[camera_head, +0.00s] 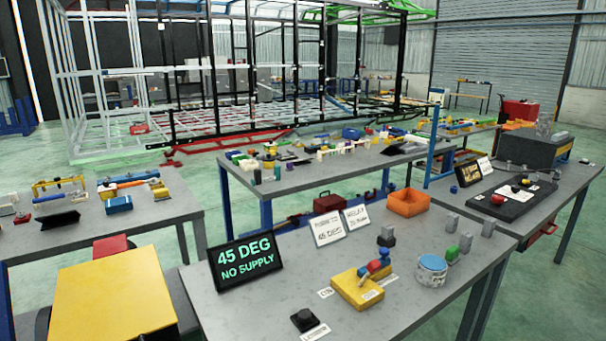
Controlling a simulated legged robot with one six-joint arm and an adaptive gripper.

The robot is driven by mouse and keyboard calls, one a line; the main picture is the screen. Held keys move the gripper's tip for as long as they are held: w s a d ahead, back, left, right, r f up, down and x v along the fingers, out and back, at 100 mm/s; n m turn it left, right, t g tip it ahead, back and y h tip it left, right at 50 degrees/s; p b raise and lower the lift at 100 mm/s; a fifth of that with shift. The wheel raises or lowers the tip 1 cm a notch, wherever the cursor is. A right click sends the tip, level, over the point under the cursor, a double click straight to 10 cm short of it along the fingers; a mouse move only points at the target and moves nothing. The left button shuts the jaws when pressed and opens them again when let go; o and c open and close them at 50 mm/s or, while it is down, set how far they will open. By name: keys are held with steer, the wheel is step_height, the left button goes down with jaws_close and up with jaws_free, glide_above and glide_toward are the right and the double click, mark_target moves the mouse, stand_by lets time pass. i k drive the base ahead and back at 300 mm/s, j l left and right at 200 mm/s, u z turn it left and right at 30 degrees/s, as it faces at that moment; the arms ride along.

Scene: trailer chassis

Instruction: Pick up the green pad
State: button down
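Other small green pieces lie on the middle table (300,174) behind. My gripper is not in view, and nothing is seen touching the green piece.
A blue-and-white round tin (432,271) stands left of the green piece. A yellow block (357,288) with red and blue parts, an orange bin (408,203) and a black "45 DEG NO SUPPLY" sign (245,261) share the table.

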mark_target(452, 258)
steer(key=u, duration=2.1)
steer(key=z, duration=2.8)
steer(key=i+l+u, duration=0.15)
steer(key=u, duration=0.25)
steer(key=i+l+u, duration=0.2)
steer(key=u, duration=0.25)
